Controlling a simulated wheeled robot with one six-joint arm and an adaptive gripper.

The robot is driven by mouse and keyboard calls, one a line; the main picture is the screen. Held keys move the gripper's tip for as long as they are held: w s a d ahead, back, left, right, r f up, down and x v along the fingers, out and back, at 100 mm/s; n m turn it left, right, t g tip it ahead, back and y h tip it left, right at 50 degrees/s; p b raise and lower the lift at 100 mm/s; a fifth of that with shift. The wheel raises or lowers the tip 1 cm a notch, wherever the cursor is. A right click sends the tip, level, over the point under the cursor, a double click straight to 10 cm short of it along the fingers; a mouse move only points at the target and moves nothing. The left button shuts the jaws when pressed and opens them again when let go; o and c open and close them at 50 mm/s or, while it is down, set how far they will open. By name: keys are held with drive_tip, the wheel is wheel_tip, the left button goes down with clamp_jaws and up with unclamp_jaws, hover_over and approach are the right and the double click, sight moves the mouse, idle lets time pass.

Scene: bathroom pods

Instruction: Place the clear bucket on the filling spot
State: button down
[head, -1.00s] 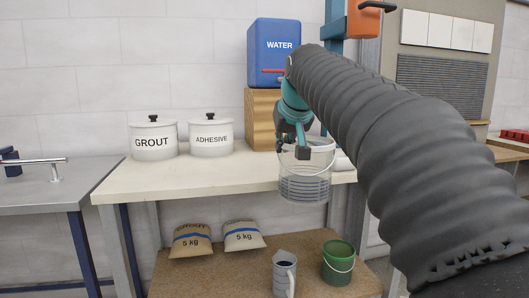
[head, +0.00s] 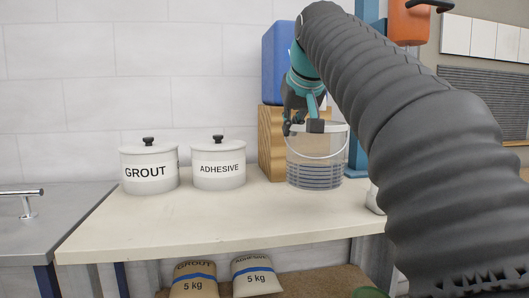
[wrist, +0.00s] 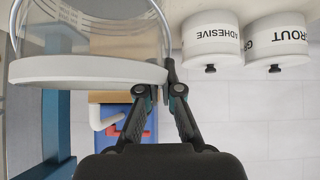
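The clear bucket (head: 316,170) with a white rim and dark level lines is upright in front of the wooden block (head: 271,145). It appears over the pale bench top; I cannot tell whether its base touches. My gripper (head: 304,127) is shut on its rim, and the wrist view shows the fingers (wrist: 168,80) meeting at the rim of the bucket (wrist: 90,72). No marked filling spot is visible.
The grout pot (head: 149,170) and adhesive pot (head: 219,166) stand left on the bench (head: 190,220). The bench front is clear there. Bags (head: 255,275) lie on the lower shelf. A white object (head: 373,200) sits right of the bucket, partly behind my arm.

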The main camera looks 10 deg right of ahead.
drive_tip(key=w+p, duration=0.4)
drive_tip(key=w, duration=1.1)
wheel_tip(320, 180, down, 7)
drive_tip(key=b, duration=0.1)
drive_tip(key=shift+w+d, duration=0.15)
drive_tip(key=shift+d, duration=0.15)
drive_tip(key=c, duration=1.8)
unclamp_jaws()
drive_tip(key=shift+f, duration=0.15)
drive_tip(key=o, duration=0.5)
